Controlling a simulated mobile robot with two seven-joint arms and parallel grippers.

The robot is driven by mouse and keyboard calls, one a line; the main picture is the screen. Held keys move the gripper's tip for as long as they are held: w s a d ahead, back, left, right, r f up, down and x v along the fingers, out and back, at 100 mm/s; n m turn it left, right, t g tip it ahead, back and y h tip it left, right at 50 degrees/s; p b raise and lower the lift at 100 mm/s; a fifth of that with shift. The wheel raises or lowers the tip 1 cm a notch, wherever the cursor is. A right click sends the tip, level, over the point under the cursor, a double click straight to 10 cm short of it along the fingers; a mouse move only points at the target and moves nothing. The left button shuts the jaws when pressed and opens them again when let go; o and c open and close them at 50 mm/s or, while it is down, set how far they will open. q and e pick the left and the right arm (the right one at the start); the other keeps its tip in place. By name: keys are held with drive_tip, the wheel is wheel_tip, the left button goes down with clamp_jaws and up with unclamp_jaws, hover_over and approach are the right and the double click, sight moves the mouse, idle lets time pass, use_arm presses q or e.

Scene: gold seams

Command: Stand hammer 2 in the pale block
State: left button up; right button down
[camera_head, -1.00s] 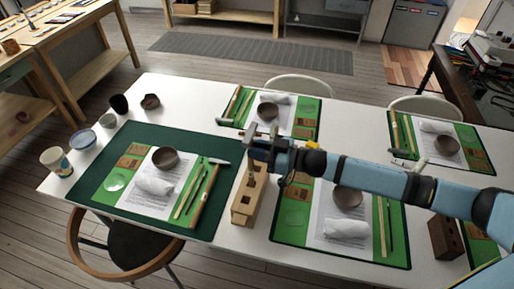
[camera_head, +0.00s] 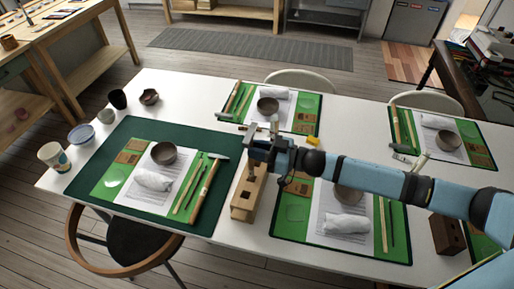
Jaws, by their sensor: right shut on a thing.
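The pale block (camera_head: 242,213) stands on the white table between the two front mats, with square openings in its top. My right gripper (camera_head: 256,155) is over the block's far end, shut on a hammer (camera_head: 274,124). The hammer's head shows above the jaws, and the handle seems to point down toward the block. Another hammer (camera_head: 206,187) lies on the front left mat. My left gripper is not in view.
The front left mat (camera_head: 95,190) and front right mat (camera_head: 400,246) flank the block, with bowls, rolled cloths and sticks. A dark block (camera_head: 447,236) stands at the right. Cups and bowls line the table's left end. A chair (camera_head: 122,250) stands in front.

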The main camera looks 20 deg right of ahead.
drive_tip(key=shift+f, duration=0.2)
idle(0.5)
drive_tip(key=c, duration=1)
unclamp_jaws()
drive_tip(key=shift+s, duration=0.1)
drive_tip(key=shift+p+v, duration=1.1)
drive_tip(key=shift+v, duration=3.4)
wheel_tip(320, 180, up, 6)
drive_tip(key=p, duration=0.5)
